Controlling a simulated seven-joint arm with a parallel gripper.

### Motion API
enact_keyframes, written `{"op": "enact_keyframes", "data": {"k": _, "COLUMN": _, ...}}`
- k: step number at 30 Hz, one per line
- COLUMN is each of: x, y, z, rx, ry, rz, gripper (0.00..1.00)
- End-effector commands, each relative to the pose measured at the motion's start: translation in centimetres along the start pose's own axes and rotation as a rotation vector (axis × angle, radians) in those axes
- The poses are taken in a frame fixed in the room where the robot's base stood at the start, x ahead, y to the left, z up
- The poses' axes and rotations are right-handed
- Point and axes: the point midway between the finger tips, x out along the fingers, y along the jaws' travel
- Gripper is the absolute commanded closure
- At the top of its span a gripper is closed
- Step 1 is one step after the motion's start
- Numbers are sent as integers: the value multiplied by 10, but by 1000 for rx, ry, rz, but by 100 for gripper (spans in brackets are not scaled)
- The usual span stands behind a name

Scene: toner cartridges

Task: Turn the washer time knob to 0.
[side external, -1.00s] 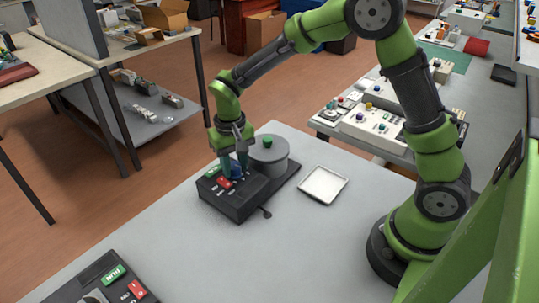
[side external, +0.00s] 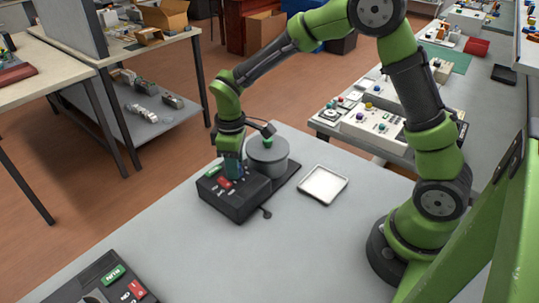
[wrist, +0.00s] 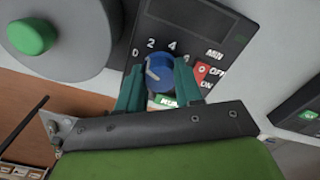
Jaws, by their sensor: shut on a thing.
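The washer is a black control box (side external: 238,203) with a grey round drum (side external: 268,160) behind it. In the wrist view, the blue time knob (wrist: 160,72) sits on the black panel beside a dial marked 0, 2, 4 and MIN; another mark is partly covered. Its white pointer mark appears to face the low end of the dial, around 0 to 2; the exact reading is unclear. My gripper (wrist: 160,82) is shut on the knob, with one teal finger on either side. In the side view my gripper (side external: 232,174) points down over the box and hides the knob.
A green ON/RUN-type button is partly hidden under the gripper, and a red OFF/ON switch (wrist: 204,72) sits close to the right finger. The green drum-lid knob (wrist: 32,36) is at left. A white tray (side external: 323,186) lies right of the washer. Another black panel (side external: 105,285) is at the front left.

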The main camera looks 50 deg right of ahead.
Motion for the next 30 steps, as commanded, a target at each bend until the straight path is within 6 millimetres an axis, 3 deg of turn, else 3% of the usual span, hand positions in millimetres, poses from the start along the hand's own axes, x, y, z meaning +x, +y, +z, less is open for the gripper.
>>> {"op": "enact_keyframes", "data": {"k": 9, "x": -2, "y": 0, "z": 0, "rx": -120, "ry": 0, "rz": 0, "gripper": 95}}
{"op": "enact_keyframes", "data": {"k": 26, "x": -2, "y": 0, "z": 0, "rx": -145, "ry": 1, "rz": 0, "gripper": 95}}
{"op": "enact_keyframes", "data": {"k": 27, "x": -2, "y": 0, "z": 0, "rx": -145, "ry": 1, "rz": 0, "gripper": 59}}
{"op": "enact_keyframes", "data": {"k": 28, "x": -2, "y": 0, "z": 0, "rx": -145, "ry": 1, "rz": 0, "gripper": 54}}
{"op": "enact_keyframes", "data": {"k": 30, "x": -2, "y": 0, "z": 0, "rx": -145, "ry": 1, "rz": 0, "gripper": 54}}
